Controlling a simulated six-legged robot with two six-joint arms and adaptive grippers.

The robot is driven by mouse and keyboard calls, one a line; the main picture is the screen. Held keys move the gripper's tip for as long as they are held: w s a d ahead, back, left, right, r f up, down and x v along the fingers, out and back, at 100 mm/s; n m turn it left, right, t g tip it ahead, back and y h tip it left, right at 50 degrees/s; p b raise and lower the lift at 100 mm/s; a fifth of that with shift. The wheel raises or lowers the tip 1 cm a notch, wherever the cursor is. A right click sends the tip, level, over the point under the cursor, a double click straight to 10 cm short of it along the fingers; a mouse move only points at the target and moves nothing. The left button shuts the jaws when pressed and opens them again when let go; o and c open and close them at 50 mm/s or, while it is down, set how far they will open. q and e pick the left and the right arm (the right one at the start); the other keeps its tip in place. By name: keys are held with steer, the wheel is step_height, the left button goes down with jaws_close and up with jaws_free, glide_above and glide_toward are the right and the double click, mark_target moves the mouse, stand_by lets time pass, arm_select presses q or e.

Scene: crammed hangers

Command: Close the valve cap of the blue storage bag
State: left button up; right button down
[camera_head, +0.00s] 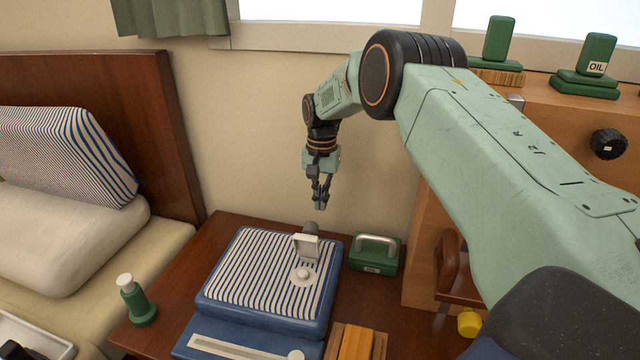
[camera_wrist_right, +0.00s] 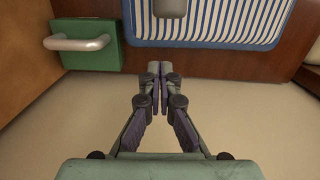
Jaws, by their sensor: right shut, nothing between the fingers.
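The blue storage bag (camera_head: 245,268) has a striped top and lies on the brown table. Its round white valve (camera_head: 302,275) is on the right part of the top, and the square valve cap (camera_head: 307,243) stands up, open, behind it. My right gripper (camera_head: 320,204) is shut and empty, pointing down above and behind the cap, apart from it. In the right wrist view the shut fingertips (camera_wrist_right: 160,68) sit just short of the striped bag (camera_wrist_right: 225,20), and a grey piece, likely the cap (camera_wrist_right: 170,7), is cut by the top edge. My left gripper is not in view.
A green box with a grey handle (camera_head: 375,252) stands right of the bag. A green bottle (camera_head: 136,300) is at the table's left. A blue case (camera_head: 240,340) and a wooden block (camera_head: 356,343) lie in front. The wall is behind my right gripper.

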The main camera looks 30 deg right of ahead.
mark_target(310, 238)
steer(key=shift+s+a+f, duration=0.2)
steer(key=shift+s+a, duration=0.4)
steer(key=shift+a, duration=0.25)
steer(key=shift+s+a+f, duration=0.2)
steer(key=shift+s+a, duration=0.4)
steer(key=shift+a, duration=0.2)
steer(key=shift+s+d, duration=0.1)
